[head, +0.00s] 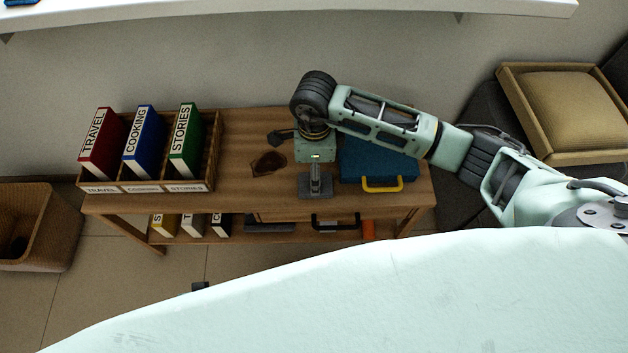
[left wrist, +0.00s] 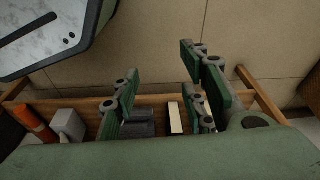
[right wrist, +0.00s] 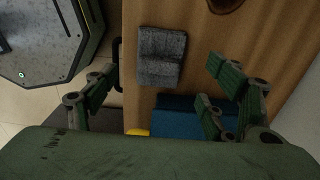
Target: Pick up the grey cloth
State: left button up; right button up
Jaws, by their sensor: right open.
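The grey cloth (head: 318,192) lies folded on the wooden table near its front edge, left of the blue case. In the right wrist view the cloth (right wrist: 160,57) lies flat beyond my fingers, roughly between their two sides. My right gripper (right wrist: 160,85) is open and empty above the table; in the head view its wrist hangs just over the cloth and partly hides it. My left gripper (left wrist: 163,85) is open and empty in its wrist view, with the table's lower shelf beneath it.
The blue case (head: 375,160) with a yellow handle (head: 382,185) is close to the cloth. A divided wooden organizer (head: 215,150) with red, blue and green binders stands at the left. A dark patch (head: 268,162) marks the tabletop. The lower shelf (head: 245,238) holds books and an orange object (head: 368,229).

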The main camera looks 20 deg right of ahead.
jog(key=f, duration=0.5)
jog(key=shift+a+b, duration=0.3)
jog(key=shift+b, duration=0.05)
jog(key=shift+f, duration=0.3)
pick_arm(q)
jog(key=r, duration=0.1)
jog(key=w+r, duration=0.1)
jog(key=shift+r, duration=0.4)
pick_arm(e)
jog(key=c, duration=1.3)
pick_arm(q)
jog(key=shift+d, duration=0.1)
pick_arm(e)
jog(key=shift+o, duration=0.2)
jog(key=shift+r, duration=0.1)
